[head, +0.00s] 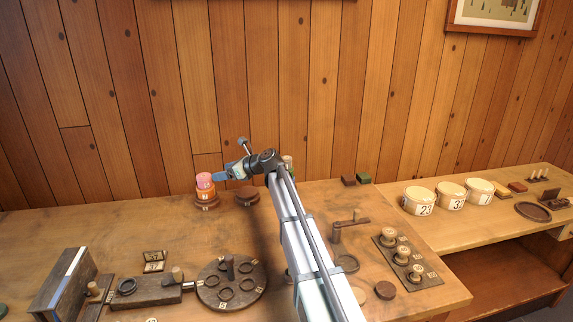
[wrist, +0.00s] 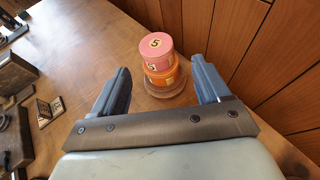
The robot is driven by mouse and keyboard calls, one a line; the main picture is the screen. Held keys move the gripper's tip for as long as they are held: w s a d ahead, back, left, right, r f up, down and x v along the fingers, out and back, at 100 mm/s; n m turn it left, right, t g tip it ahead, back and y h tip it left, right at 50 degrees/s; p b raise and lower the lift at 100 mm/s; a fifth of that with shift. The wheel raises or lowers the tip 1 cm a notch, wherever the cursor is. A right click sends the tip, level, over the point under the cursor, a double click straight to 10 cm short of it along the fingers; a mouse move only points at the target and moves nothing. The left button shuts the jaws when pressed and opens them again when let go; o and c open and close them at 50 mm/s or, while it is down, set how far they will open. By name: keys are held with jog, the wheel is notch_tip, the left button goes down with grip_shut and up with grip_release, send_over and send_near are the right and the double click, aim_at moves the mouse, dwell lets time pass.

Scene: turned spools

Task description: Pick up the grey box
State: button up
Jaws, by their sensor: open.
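I cannot make out a grey box in either view. My gripper (head: 221,176) is open at the back of the table, its blue fingers pointing left toward a stack of round boxes. In the wrist view my gripper (wrist: 160,66) has its two fingers apart, with the stack showing between and beyond them. The stack is a pink round box (head: 204,179) marked 5 on top of an orange round box (head: 205,191), on a round wooden stand (head: 207,205). In the wrist view the pink box (wrist: 156,44) and orange box (wrist: 162,76) look upright. Nothing is held.
A dark round wooden piece (head: 246,196) stands right of the stack. My arm hides part of the table's middle. A disc with rings (head: 231,283) and a peg board (head: 407,258) lie nearer. Numbered cream tubs (head: 418,201) stand on the right. The plank wall is close behind.

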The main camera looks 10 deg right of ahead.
jog(key=w+d+r+t+h, duration=0.2)
jog(key=w+d+r, duration=0.2)
jog(key=d+r, duration=1)
notch_tip(320, 180, up, 2)
jog(key=r+n+g+h, duration=0.15)
jog(key=n+h, duration=0.25)
jog(key=n, duration=0.7)
send_over(287, 158)
jog(key=f, duration=0.1)
jog(key=s+d+f+n+g+h, duration=0.1)
jog(key=s+f+n+g, duration=0.1)
jog(key=n, duration=0.8)
jog(key=s+d+f+n+g+h, duration=0.2)
jog(key=n+g, duration=0.1)
jog(key=n, duration=0.8)
jog(key=shift+t, duration=0.25)
jog(key=x, duration=1.3)
jog(key=shift+w+a+f, duration=0.1)
jog(key=shift+a+f, duration=0.2)
jog(key=shift+a, duration=0.05)
